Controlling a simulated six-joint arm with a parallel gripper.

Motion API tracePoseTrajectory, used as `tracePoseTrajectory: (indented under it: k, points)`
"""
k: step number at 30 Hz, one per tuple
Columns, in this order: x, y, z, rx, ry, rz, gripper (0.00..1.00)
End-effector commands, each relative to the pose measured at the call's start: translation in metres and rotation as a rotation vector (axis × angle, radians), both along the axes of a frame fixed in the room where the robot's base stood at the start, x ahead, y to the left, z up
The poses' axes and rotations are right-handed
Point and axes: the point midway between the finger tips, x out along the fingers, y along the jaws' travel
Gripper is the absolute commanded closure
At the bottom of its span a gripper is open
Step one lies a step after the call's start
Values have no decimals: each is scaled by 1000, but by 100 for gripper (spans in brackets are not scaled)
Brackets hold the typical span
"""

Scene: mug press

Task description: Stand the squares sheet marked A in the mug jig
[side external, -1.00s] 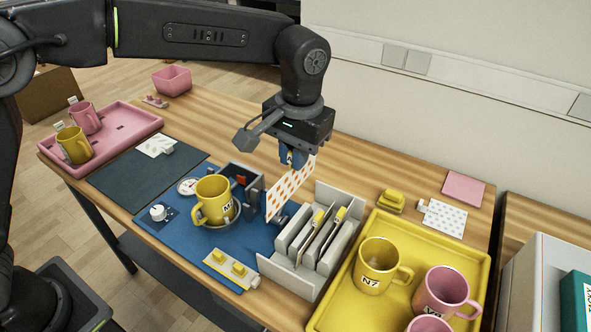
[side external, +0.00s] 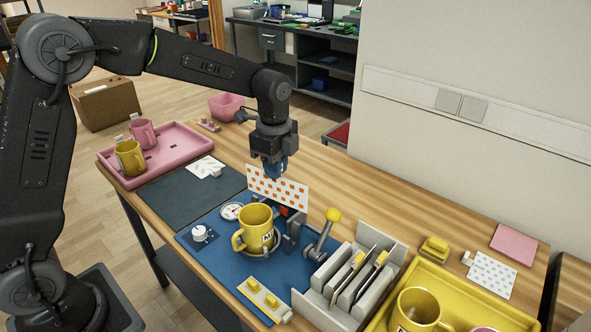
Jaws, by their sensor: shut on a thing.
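My gripper (side external: 276,177) is shut on the top edge of the squares sheet (side external: 277,190), a white sheet with orange squares. It hangs upright behind the yellow mug (side external: 257,228), above the back of the mug press. The mug sits in the round cradle of the mug jig (side external: 262,253), its handle to the left. The press lever (side external: 322,236) with a yellow knob stands to the right.
A grey rack (side external: 399,247) with upright sheets stands right of the press. A yellow tray (side external: 460,282) with mugs is at the front right. A pink tray (side external: 176,135) holds two mugs at the far left. The dark mat (side external: 190,190) is mostly bare.

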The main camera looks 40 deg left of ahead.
Motion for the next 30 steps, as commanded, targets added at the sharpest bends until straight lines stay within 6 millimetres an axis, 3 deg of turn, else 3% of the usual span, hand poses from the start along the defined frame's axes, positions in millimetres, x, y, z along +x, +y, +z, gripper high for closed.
tracePoseTrajectory:
  k: [3, 9, 30]
  points:
    - [-2, 15, -4, -5, 0, -101, 100]
    - [-3, 23, -7, -8, -2, -182, 100]
    - [-3, 23, -54, -7, -2, -187, 100]
